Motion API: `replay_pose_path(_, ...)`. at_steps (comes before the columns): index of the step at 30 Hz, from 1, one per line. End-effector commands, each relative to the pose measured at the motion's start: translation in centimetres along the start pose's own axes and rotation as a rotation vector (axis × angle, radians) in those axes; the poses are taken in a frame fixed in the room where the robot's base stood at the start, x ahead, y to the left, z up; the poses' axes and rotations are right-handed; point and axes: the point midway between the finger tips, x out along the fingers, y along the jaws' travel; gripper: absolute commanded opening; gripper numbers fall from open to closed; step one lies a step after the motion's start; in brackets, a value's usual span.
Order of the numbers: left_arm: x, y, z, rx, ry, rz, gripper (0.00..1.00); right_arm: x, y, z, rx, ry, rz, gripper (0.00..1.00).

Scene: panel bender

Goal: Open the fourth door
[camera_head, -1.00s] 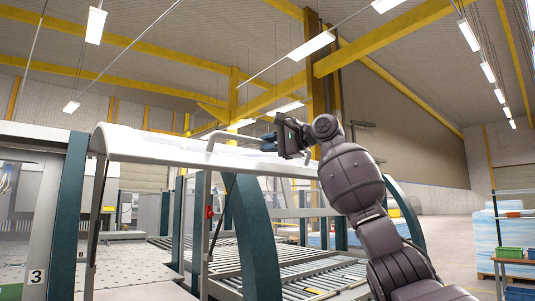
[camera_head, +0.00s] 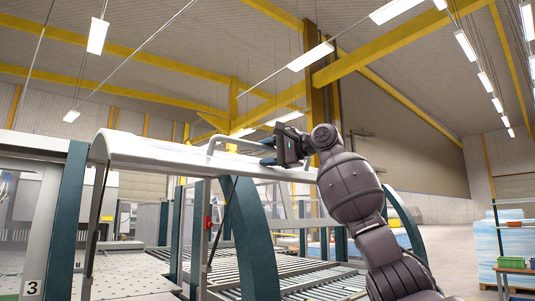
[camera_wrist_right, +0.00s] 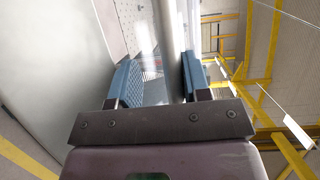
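The door (camera_head: 150,150) is a long white curved panel, lying nearly level at the top of the machine in the head view. A grey tubular handle (camera_head: 235,142) runs along it. My right gripper (camera_head: 267,151) is at the right part of this handle, its blue fingers pointing left. In the right wrist view, the handle bar (camera_wrist_right: 172,45) passes between the two blue fingers (camera_wrist_right: 163,85), closer to the right-hand one. A gap shows beside the bar, so the fingers are open around it. My left gripper is out of view.
Dark teal posts (camera_head: 250,240) carry the frame. A number 3 sign (camera_head: 31,287) is at the lower left. A roller bed (camera_head: 315,280) and perforated table (camera_head: 125,270) lie inside. Wrapped stacks (camera_head: 490,240) and bins (camera_head: 513,262) stand at the right, with open floor before them.

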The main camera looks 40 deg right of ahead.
Motion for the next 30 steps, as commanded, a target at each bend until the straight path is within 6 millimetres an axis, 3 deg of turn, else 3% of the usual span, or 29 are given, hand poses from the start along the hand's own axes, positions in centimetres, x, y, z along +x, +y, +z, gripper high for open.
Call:
replay_pose_path(5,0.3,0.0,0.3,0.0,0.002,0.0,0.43,-1.1,0.1,-0.1,-0.001,0.002,0.0,0.41)
replay_pose_path(21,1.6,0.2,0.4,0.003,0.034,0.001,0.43,-9.7,0.1,0.0,0.0,0.001,0.0,0.41)
replay_pose_path(30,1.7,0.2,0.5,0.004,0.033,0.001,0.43,-10.8,0.0,0.0,0.0,0.0,0.0,0.41)
